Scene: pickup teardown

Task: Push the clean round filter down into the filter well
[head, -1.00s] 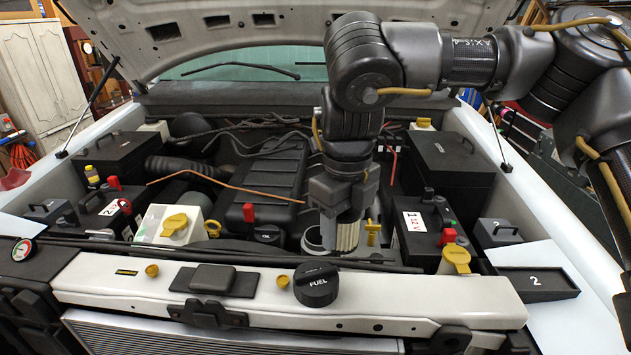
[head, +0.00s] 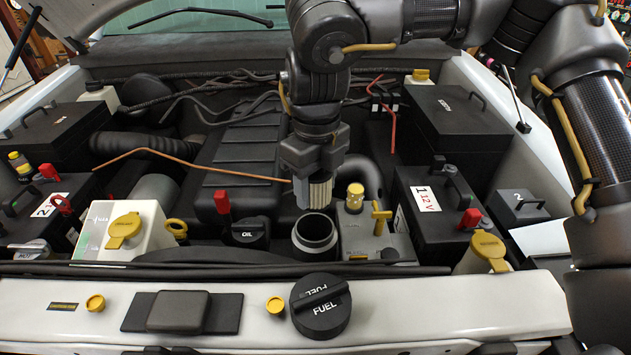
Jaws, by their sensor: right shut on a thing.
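The round filter (head: 319,194) is a pale, pleated cylinder, held upright by my right gripper (head: 313,190). The gripper is shut on it, with a finger along its left side. The filter well (head: 315,233) is a dark open cylinder with a pale rim, at the middle of the engine bay. In the picture the filter's lower end is just above the well's far rim, and the well's mouth looks empty. I cannot tell the exact gap in depth. My left gripper is not in view.
The black FUEL cap (head: 320,306) rests on the white front panel (head: 420,308). The OIL cap (head: 250,233) is left of the well. A grey block with yellow caps (head: 365,228) stands close on its right. A copper-coloured rod (head: 215,172) crosses behind. Batteries (head: 438,212) flank the bay.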

